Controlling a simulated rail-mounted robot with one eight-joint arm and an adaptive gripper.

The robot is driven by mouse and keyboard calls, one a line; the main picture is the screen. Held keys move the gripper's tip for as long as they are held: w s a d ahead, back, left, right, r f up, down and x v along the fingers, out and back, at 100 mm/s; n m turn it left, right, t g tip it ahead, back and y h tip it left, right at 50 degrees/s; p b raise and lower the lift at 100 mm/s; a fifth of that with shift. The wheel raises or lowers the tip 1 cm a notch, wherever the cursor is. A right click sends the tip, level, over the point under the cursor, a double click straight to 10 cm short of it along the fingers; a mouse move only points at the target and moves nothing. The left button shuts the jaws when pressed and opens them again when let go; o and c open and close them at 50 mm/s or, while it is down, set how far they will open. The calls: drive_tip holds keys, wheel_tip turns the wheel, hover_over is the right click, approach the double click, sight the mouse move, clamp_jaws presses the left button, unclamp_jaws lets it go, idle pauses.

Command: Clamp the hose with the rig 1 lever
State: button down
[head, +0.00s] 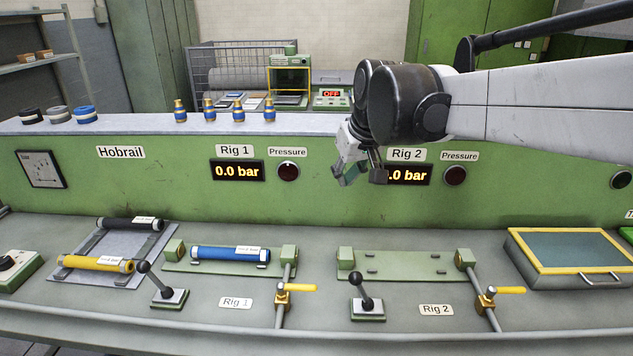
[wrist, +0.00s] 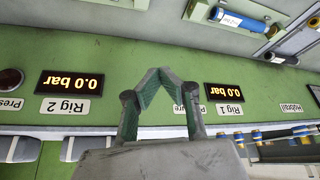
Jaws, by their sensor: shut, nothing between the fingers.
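The blue hose (head: 224,253) lies in the rig 1 fixture (head: 174,253), between its green end blocks; it also shows at the top of the wrist view (wrist: 240,20). The rig 1 lever (head: 155,280) is a black ball-topped stick on a small base, front left of that fixture, and leans to the left. My gripper (head: 344,178) is up in front of the green panel, near the Rig 2 label, well above and to the right of the lever and hose. In the wrist view its fingers (wrist: 152,76) meet at the tips with nothing between them.
A matching rig 2 lever (head: 364,293) and empty rig 2 fixture (head: 400,265) stand to the right. Yellow-handled valves (head: 297,288) sit beside each rig. A tray (head: 70,272) with a black and a yellow hose lies left. A yellow-framed box (head: 570,250) stands far right.

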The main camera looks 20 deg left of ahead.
drive_tip(key=a+n+g+p, duration=0.1)
drive_tip(key=a+n, duration=0.1)
drive_tip(key=a, duration=0.9)
drive_tip(key=n+g+h+p, duration=0.25)
drive_tip(key=n+p, duration=0.25)
drive_tip(key=n, duration=0.4)
hover_over(154, 279)
drive_tip(key=s+a, duration=0.1)
drive_tip(key=a, duration=0.6)
wheel_tip(154, 279, down, 9)
drive_tip(key=shift+s+y, duration=0.15)
drive_tip(key=shift+y, duration=0.2)
wheel_tip(154, 279, down, 9)
drive_tip(key=d+p, duration=0.1)
drive_tip(key=d, duration=0.1)
drive_tip(key=shift+w+d, duration=0.15)
drive_tip(key=shift+w, duration=0.25)
